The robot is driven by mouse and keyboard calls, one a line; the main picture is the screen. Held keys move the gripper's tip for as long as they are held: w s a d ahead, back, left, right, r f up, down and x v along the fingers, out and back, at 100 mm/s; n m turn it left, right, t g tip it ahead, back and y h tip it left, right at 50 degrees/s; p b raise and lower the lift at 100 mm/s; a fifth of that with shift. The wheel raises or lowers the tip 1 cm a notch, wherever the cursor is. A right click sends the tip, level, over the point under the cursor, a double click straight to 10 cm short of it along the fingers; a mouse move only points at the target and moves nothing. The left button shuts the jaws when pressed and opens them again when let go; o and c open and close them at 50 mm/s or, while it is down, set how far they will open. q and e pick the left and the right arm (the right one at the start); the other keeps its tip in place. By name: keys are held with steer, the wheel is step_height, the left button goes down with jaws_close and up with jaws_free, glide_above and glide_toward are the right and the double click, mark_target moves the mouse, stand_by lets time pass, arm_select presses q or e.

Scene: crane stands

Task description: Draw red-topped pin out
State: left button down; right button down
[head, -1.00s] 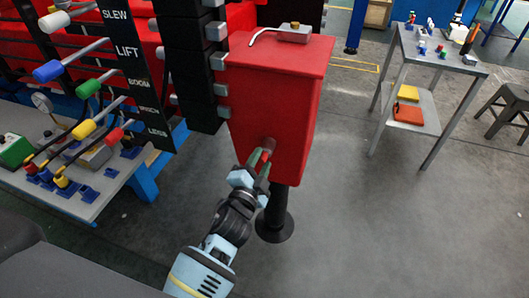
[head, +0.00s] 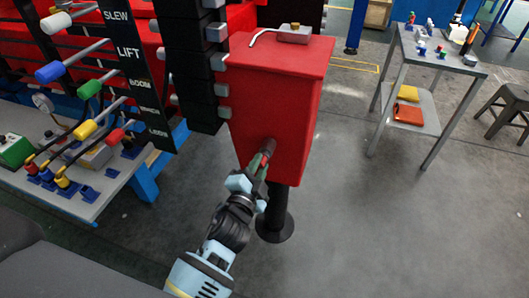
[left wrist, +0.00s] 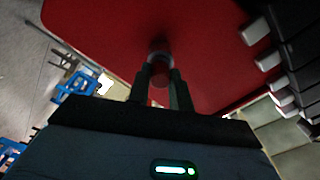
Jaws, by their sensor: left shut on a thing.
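The red-topped pin (head: 267,150) sticks out of the front face of a red box-shaped housing (head: 285,110), above a black stand leg (head: 277,212). My left gripper (head: 260,168) is shut on the pin's outer end, in front of the red face. In the left wrist view, the pin's dull red round end (left wrist: 159,79) sits between the two dark fingers (left wrist: 160,88), with the red face behind it. The pin's inner part is hidden in the housing. My right gripper is not in view.
A lever panel (head: 135,80) with coloured knobs and a bench (head: 90,205) stand left. A grey metal block (head: 295,33) with a bent rod lies on the housing. A metal table (head: 440,55) and stool (head: 508,100) stand right. The floor between is clear.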

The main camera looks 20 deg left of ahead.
arm_select(q)
steer(key=s, duration=0.6)
steer(key=shift+p, duration=0.3)
stand_by(0.6)
